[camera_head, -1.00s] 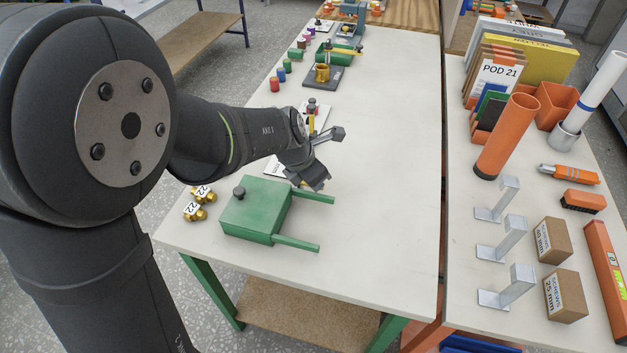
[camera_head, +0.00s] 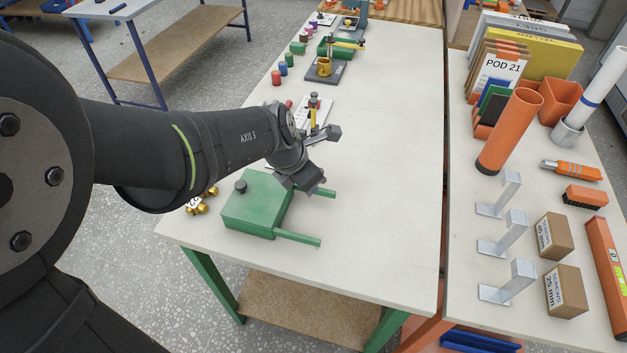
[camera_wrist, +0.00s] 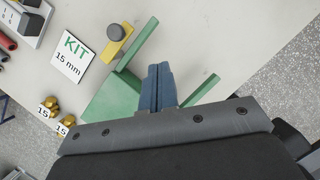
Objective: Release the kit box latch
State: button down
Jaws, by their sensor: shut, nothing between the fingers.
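A green kit box (camera_head: 253,207) sits near the front left of the pale table, with a dark knob (camera_head: 240,187) on top and two green bars reaching right. In the wrist view the box (camera_wrist: 108,98) is partly hidden by my gripper. I cannot tell which part is the latch. My gripper (camera_head: 314,188) is over the far bar side of the box. Its blue fingers (camera_wrist: 158,72) are together and empty in the wrist view; contact with the box cannot be told.
A card reading KIT 15 mm (camera_wrist: 73,50) lies beside the yellow piece. Brass fittings (camera_head: 200,205) sit left of the box. The right table holds metal brackets (camera_head: 509,232), cartons (camera_head: 552,238) and an orange tube (camera_head: 510,130). The table right of the box is clear.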

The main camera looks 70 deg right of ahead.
jog(key=s+v, duration=0.1)
jog(key=v, duration=0.5)
jog(key=shift+a+r, duration=0.35)
jog(key=shift+s+f, duration=0.1)
jog(key=d+f, duration=0.4)
jog(key=f, duration=0.5)
jog(key=w, duration=0.1)
jog(key=w+m, duration=0.1)
jog(key=w+d+m, duration=0.1)
jog(key=w, duration=0.1)
jog(key=shift+g+y, duration=0.3)
jog(key=shift+w, duration=0.1)
dwell(0.4)
